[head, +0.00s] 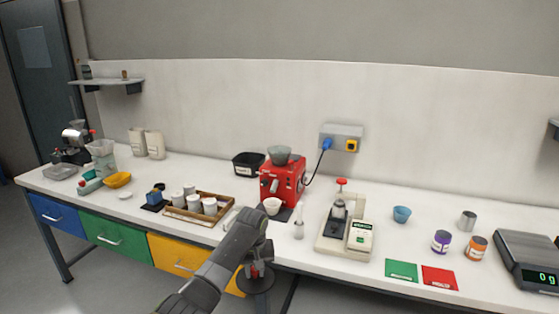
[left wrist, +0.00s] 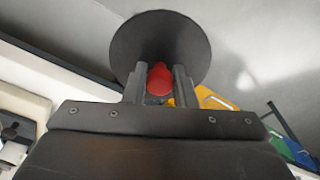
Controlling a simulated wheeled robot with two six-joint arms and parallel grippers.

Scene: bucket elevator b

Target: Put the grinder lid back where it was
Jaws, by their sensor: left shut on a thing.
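The grinder lid (left wrist: 160,38) is a dark round disc with a red knob (left wrist: 160,78). My left gripper (left wrist: 159,88) is shut on this knob, which sits between its two fingers. In the head view the lid (head: 257,284) hangs below my left gripper (head: 256,268), in front of the bench's front edge and clear of the bench. The red machine (head: 291,182), which looks like the grinder, stands on the bench behind, with a grey hopper (head: 279,155) on top. No lid shows on the hopper. My right gripper is not in view.
A white cup (head: 272,206) stands at the red machine's front. A wooden tray (head: 228,201) with several white containers is to its left, a black bin (head: 248,164) behind left. A press-like device (head: 334,237) with a red knob stands to the right. A cable runs to the wall socket.

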